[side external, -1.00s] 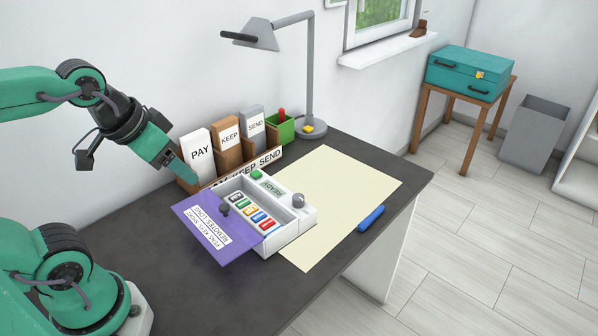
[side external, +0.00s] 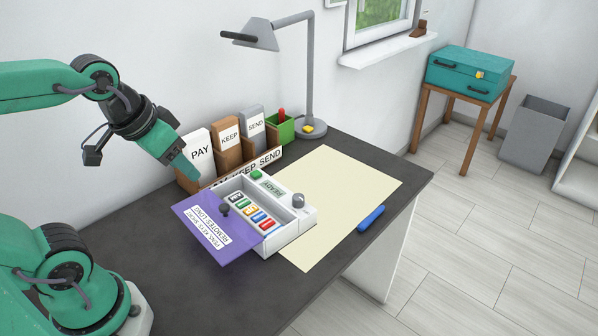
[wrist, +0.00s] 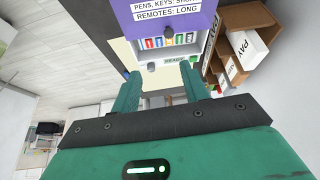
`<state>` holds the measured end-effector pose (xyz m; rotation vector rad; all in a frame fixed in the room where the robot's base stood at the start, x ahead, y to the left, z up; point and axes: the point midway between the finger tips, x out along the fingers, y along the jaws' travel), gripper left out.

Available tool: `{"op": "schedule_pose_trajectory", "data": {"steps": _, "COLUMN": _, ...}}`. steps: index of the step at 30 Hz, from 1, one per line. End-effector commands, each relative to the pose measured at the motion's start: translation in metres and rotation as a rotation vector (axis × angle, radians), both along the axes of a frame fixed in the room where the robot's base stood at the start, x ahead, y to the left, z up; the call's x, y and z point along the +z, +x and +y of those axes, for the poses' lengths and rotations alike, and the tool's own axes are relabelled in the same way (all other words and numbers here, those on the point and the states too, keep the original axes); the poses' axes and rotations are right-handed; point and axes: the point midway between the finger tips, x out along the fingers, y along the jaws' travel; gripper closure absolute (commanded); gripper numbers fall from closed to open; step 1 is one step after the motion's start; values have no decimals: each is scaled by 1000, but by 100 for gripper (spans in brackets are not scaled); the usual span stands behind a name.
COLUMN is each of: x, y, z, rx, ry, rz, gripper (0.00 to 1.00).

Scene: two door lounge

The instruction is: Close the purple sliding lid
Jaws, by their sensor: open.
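The purple sliding lid (side external: 190,212) is slid out to the left of the white box (side external: 293,232), with a dark knob (side external: 224,209) standing on it. The box's compartments are uncovered and show several coloured items. The lid also shows at the top of the wrist view (wrist: 160,30), its upper part cut off by the frame. My gripper (side external: 194,178) is above and behind the lid, near the PAY holder, and not touching the lid or knob. Its two fingers stand apart in the wrist view (wrist: 160,88), with nothing between them.
A brown holder with PAY, KEEP and SEND cards (side external: 228,150) stands close behind the box, beside my gripper. A green cup (side external: 281,131) and a grey lamp (side external: 310,128) stand further right. A pale mat (side external: 345,190) and blue object (side external: 371,218) lie right of the box.

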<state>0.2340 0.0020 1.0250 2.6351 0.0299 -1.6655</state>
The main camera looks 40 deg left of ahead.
Motion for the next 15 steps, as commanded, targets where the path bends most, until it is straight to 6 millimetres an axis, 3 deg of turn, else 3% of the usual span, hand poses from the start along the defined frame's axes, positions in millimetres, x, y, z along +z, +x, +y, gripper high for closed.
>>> {"op": "schedule_pose_trajectory", "data": {"steps": 15, "x": -36, "y": 50, "z": 12, "rx": 157, "ry": -45, "rz": 250, "gripper": 55}}
